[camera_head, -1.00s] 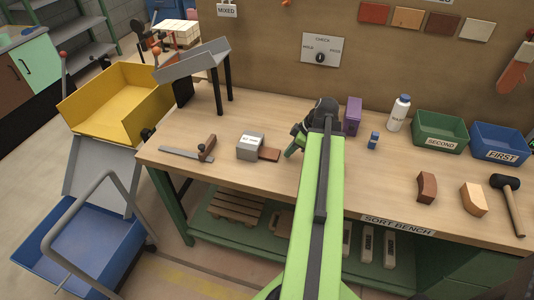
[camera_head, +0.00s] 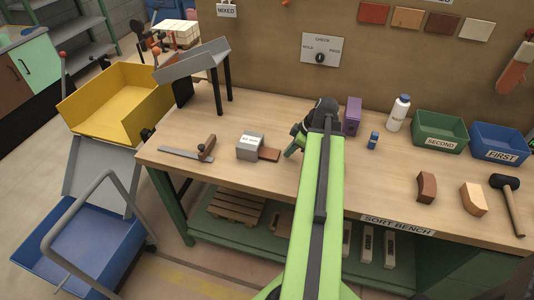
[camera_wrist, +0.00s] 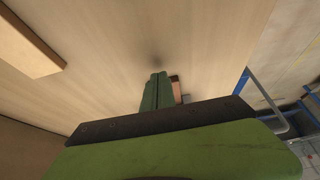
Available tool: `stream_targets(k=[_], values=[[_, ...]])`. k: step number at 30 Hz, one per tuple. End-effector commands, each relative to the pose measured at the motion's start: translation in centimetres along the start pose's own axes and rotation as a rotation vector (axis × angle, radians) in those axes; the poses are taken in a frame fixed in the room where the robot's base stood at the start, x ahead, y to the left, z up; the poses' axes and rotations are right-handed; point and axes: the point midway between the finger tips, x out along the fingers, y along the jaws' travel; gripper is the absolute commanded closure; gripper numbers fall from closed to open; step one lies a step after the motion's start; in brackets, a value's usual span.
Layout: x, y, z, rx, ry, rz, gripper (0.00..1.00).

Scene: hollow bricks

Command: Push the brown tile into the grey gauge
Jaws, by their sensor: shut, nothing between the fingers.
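The grey gauge (camera_head: 250,147) is a small block-like box with a label, standing on the left half of the bench. The brown tile (camera_head: 269,155) lies flat at the gauge's right side, with its left end at or inside the gauge; how deep it sits I cannot tell. My gripper (camera_head: 289,154) is just right of the tile's right end, low over the bench; whether it touches the tile is unclear. In the wrist view my green fingers (camera_wrist: 156,82) are together and empty, and a part of the brown tile (camera_wrist: 176,87) shows just beyond them, mostly hidden.
A try square with a wooden handle (camera_head: 207,148) lies left of the gauge. A purple box (camera_head: 352,116), a blue piece (camera_head: 373,140) and a white bottle (camera_head: 399,113) stand right of my arm. Two bricks and a mallet (camera_head: 507,195) lie further right. The bench front is clear.

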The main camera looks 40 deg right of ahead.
Motion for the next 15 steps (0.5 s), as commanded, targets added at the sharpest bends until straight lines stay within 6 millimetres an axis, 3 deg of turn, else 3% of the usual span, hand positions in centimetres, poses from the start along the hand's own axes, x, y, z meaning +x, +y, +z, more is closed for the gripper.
stream_targets(k=[15], values=[[1.0, 0.0, 0.5, 0.0, 0.0, 0.0, 1.0]])
